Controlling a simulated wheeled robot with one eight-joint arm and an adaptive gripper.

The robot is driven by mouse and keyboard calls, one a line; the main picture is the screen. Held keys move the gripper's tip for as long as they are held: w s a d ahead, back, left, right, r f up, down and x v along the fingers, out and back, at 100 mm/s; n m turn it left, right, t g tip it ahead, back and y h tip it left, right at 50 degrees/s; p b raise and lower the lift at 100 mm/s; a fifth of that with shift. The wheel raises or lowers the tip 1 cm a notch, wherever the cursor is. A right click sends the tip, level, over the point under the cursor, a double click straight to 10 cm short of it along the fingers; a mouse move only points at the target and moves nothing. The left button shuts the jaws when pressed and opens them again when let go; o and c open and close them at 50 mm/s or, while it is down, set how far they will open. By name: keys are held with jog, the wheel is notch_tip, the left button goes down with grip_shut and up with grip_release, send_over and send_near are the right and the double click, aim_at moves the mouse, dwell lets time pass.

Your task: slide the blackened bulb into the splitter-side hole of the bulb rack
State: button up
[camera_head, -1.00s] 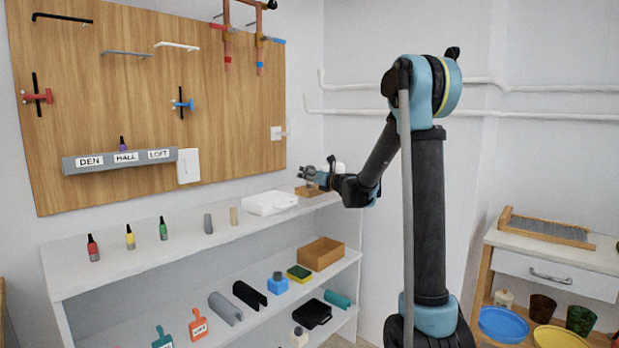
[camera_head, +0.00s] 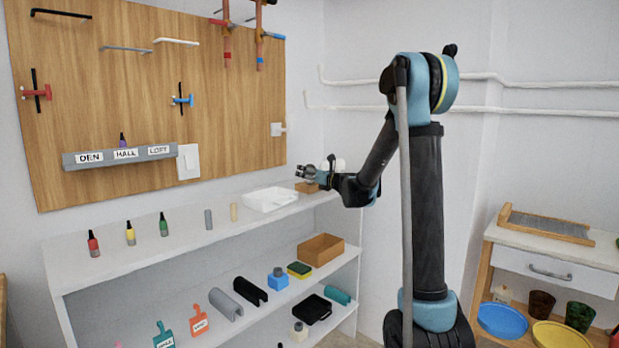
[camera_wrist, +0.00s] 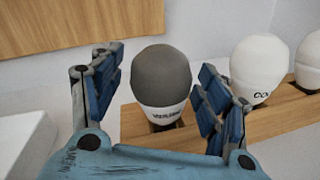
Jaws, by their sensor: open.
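The blackened bulb (camera_wrist: 162,75), with a dark grey dome and a white lower part, stands upright at the left end of the wooden bulb rack (camera_wrist: 268,115) in the wrist view. The print on its white part is too blurred to read. My gripper (camera_wrist: 165,88) is open, one finger on each side of the bulb, with a visible gap at the left finger. In the head view my gripper (camera_head: 306,173) is small, over the rack (camera_head: 307,188) at the far right end of the top shelf. The bulb's base is hidden in the rack.
White bulbs (camera_wrist: 258,70) stand to the right in the rack. A white tray (camera_head: 270,200) sits left of the rack, its edge (camera_wrist: 25,140) close to my left finger. The wooden wall board (camera_head: 150,90) is behind. Small bottles (camera_head: 130,233) stand farther left along the shelf.

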jog(key=v, duration=1.2)
jog(key=s+d+f+n+g+h, duration=0.1)
jog(key=s+f+n+g, duration=0.25)
jog(key=s+n, duration=0.6)
jog(key=s+d+f+n+g+h, duration=0.25)
jog(key=s+f+n, duration=0.25)
jog(key=s+n, duration=0.45)
jog(key=s+d+f+n+g+h, duration=0.2)
jog(key=s+d+f+n+h, duration=0.2)
jog(key=s, duration=0.8)
jog(key=s+d+f+n+g+h, duration=0.3)
jog(key=s+d+f+n+h, duration=0.1)
jog(key=s+d+f+n, duration=0.4)
jog(key=s+d+f, duration=0.2)
jog(key=s+d, duration=0.2)
jog(key=shift+s+d+f+n+g, duration=0.3)
jog(key=shift+d+f, duration=0.05)
jog(key=shift+d, duration=0.05)
